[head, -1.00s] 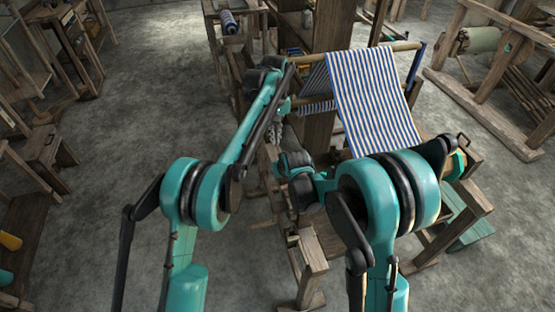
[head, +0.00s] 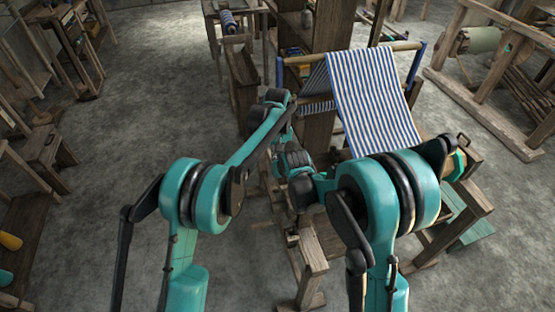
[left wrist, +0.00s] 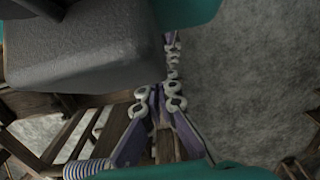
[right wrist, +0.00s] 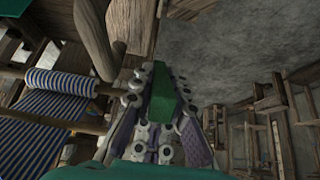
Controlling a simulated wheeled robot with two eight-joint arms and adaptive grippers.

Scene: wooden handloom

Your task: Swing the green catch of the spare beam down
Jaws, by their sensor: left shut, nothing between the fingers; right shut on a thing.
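The green catch (right wrist: 161,97) shows in the right wrist view as a flat green piece between the fingers of my right gripper (right wrist: 160,85), which is shut on it. I cannot tell the catch's angle for sure. Wooden loom parts lie just left of the fingers. My left gripper (left wrist: 164,98) is shut and empty in the left wrist view. A grey block-like shape hides much of the upper left of that view.
Striped blue and white cloth (head: 372,98) hangs on the loom, with its cloth roll (right wrist: 62,82) left of my right gripper. A wooden post (right wrist: 94,38) stands close by. Bare floor (head: 130,150) is open left of the loom. Another wooden frame (head: 485,115) stands at right.

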